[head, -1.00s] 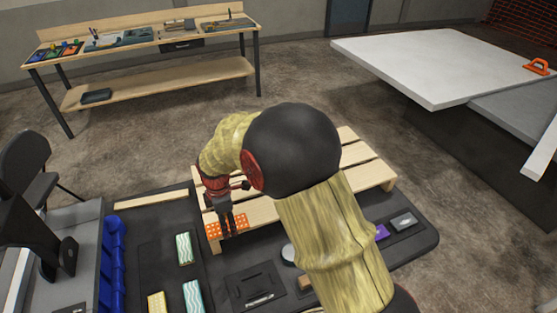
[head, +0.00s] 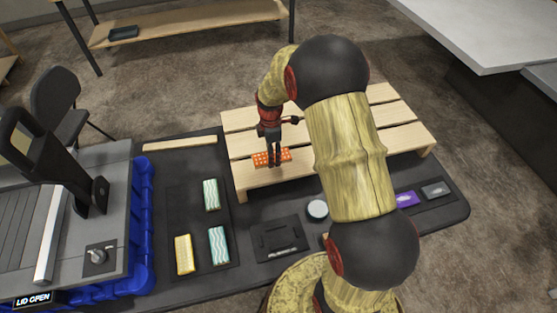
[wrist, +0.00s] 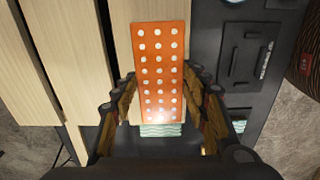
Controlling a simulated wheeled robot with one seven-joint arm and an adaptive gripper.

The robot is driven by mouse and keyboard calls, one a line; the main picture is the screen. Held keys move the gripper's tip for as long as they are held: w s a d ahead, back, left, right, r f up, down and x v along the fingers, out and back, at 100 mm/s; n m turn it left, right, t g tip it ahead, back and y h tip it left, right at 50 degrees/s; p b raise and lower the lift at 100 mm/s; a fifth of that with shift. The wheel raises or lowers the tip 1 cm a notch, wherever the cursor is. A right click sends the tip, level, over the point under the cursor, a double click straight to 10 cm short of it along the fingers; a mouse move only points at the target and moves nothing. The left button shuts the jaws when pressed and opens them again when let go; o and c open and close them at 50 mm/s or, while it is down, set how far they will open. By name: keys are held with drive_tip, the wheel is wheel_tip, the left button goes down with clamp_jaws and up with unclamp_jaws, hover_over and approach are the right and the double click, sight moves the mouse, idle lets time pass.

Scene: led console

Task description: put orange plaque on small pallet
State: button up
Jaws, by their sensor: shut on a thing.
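The orange plaque with white dots (head: 259,159) is held in my gripper (head: 273,162), over the front slats of the small pallet (head: 315,172), near its left front part. In the wrist view the plaque (wrist: 158,50) lies lengthwise between the fingers of my gripper (wrist: 160,82), which is shut on its sides. The pale wooden slats of the pallet (wrist: 80,60) show beneath and left of it. I cannot tell whether the plaque touches the slats. My arm covers part of the pallet's middle and right in the head view.
Teal wavy plaques (head: 211,195) and a yellow one (head: 184,254) lie on the dark mat left of the pallet. A round white piece (head: 317,209), a black panel (head: 279,238) and purple (head: 405,199) and grey (head: 435,189) blocks lie in front. The pallet's visible slats are clear.

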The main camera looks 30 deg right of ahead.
drive_tip(key=d+f, duration=0.2)
drive_tip(key=f, duration=0.1)
drive_tip(key=shift+w+d+f, duration=0.25)
drive_tip(key=shift+w+d, duration=0.1)
drive_tip(key=shift+w, duration=0.05)
drive_tip(key=shift+d+f+b, duration=0.1)
drive_tip(key=shift+f+b, duration=0.35)
drive_tip(key=shift+f, duration=1.1)
drive_tip(key=shift+f, duration=0.15)
drive_tip(key=o, duration=1.3)
